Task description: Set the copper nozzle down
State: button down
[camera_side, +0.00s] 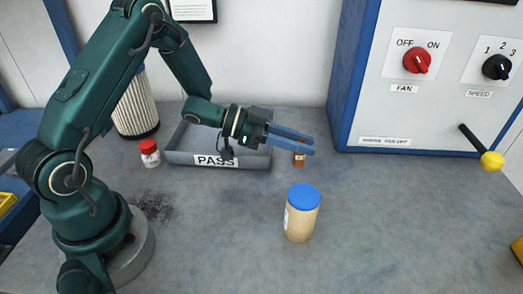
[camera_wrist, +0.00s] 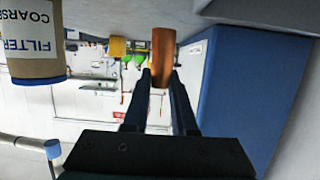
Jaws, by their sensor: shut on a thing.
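The copper nozzle (camera_side: 299,159) is a small brownish-orange cylinder just below my fingers in the side view. In the wrist view the copper nozzle (camera_wrist: 162,55) stands between the tips of my fingers, in line with the picture's vertical. My gripper (camera_side: 309,146) is shut on it and points right, nearly level, low over the bench. The fingers of my gripper (camera_wrist: 161,80) also show in the wrist view. The nozzle's upper part is hidden by the fingers in the side view. I cannot tell whether its lower end touches the bench.
A blue-lidded jar (camera_side: 301,215) stands in front of my gripper. A grey PASS tray (camera_side: 180,157) lies behind my wrist, with a red-capped bottle (camera_side: 149,153) to its left. A blue-edged control cabinet (camera_side: 420,90) stands at right. The bench (camera_side: 400,215) right of the jar is clear.

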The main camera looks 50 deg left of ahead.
aim_at(298, 157)
jog(key=shift+f, duration=1.85)
jog(key=shift+f, duration=0.15)
jog(key=c, duration=0.7)
grip_release()
